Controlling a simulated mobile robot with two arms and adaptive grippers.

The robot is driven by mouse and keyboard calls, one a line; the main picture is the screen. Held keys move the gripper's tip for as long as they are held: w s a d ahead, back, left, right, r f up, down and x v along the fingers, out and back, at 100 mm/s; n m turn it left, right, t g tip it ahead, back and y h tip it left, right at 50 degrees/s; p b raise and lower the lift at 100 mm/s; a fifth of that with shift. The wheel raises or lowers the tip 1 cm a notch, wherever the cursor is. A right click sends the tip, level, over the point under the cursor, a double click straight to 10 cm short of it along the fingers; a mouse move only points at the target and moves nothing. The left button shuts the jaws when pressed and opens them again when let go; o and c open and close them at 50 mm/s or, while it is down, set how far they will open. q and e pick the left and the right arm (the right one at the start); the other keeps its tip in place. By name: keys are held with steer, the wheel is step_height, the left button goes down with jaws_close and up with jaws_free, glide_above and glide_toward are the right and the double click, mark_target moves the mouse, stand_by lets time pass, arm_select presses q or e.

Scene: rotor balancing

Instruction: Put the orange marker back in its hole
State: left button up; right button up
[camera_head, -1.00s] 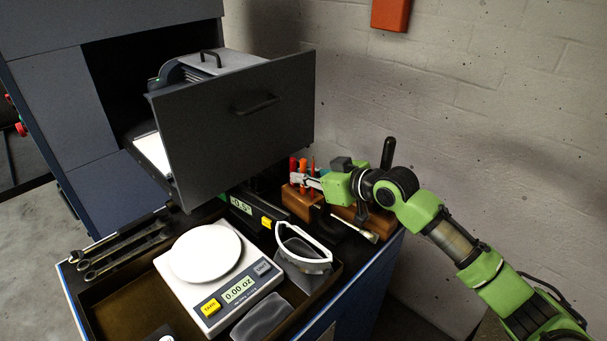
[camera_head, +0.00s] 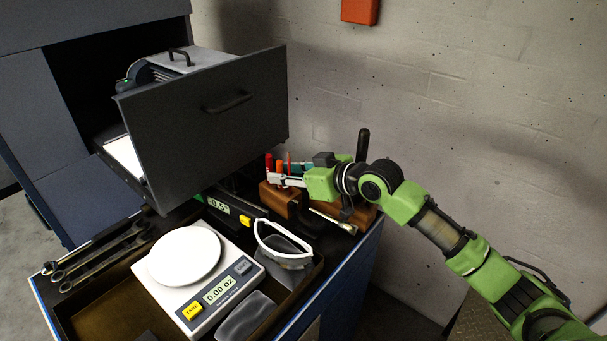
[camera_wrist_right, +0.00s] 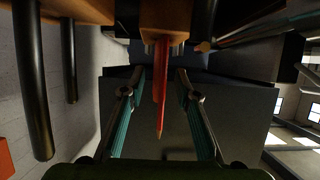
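The orange marker (camera_head: 279,168) stands upright at the wooden block (camera_head: 277,203), between a red marker (camera_head: 268,163) and a thin orange-red pencil (camera_head: 289,161). Its lower end is hidden, so I cannot tell how it sits in its hole. My right gripper (camera_head: 284,180) is beside these pens in the head view. In the right wrist view, its two teal-padded fingers (camera_wrist_right: 159,75) are apart, with a red shaft and a pencil (camera_wrist_right: 160,122) lined up in the gap. I cannot pick out the orange marker there. My left gripper is not in view.
A grey open drawer (camera_head: 205,125) hangs just left of the block. In front are a scale (camera_head: 187,255) in a tray, safety goggles (camera_head: 284,245) and wrenches (camera_head: 100,255). A dark upright handle (camera_head: 363,145) stands right of the gripper. The brick wall is behind.

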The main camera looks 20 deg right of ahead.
steer(key=v, duration=1)
steer(key=shift+f, duration=0.1)
